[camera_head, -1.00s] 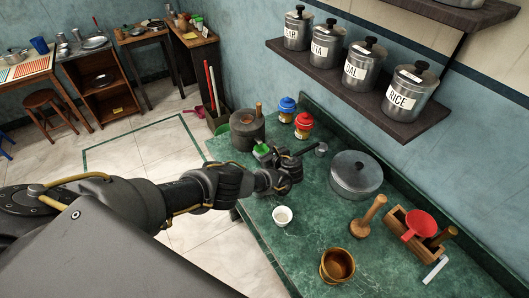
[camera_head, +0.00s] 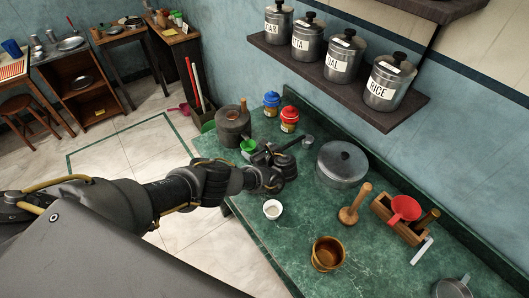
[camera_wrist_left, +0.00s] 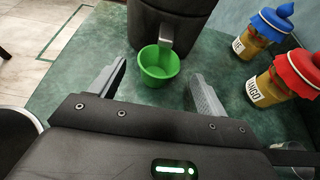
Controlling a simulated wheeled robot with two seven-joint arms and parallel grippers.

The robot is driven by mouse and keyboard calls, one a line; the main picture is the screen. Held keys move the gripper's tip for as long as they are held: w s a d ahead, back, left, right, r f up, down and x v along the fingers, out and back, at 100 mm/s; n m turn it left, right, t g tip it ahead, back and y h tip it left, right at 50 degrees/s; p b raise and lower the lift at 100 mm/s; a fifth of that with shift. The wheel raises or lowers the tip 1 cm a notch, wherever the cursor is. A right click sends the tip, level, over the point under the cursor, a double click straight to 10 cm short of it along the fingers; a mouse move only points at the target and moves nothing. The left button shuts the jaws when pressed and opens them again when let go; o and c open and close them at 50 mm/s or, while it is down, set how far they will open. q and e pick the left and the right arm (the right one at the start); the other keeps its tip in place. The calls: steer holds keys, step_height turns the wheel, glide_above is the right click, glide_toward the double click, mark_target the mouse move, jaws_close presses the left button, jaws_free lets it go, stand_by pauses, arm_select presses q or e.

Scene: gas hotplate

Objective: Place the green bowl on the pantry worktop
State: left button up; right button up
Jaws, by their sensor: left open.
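The green bowl (camera_head: 248,146) sits upright on the green marble worktop (camera_head: 290,235), close in front of a dark stone grinder (camera_head: 233,124). In the left wrist view the green bowl (camera_wrist_left: 159,66) lies just beyond and between my fingertips. My left gripper (camera_head: 262,152) is open, with one finger on each side of the bowl's line and nothing between them; its fingers (camera_wrist_left: 155,88) show apart in the wrist view. A small metal handle or spout of the grinder hangs over the bowl's rim. My right gripper is not in view.
A blue-lidded jar (camera_head: 271,103) and a red-lidded jar (camera_head: 289,118) stand right of the bowl. A canister shelf (camera_head: 330,80) overhangs the back.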

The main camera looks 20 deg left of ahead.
arm_select(q)
steer(key=p+v, duration=0.1)
steer(key=v, duration=0.7)
steer(key=shift+d, duration=0.2)
steer(key=shift+s+r, duration=0.1)
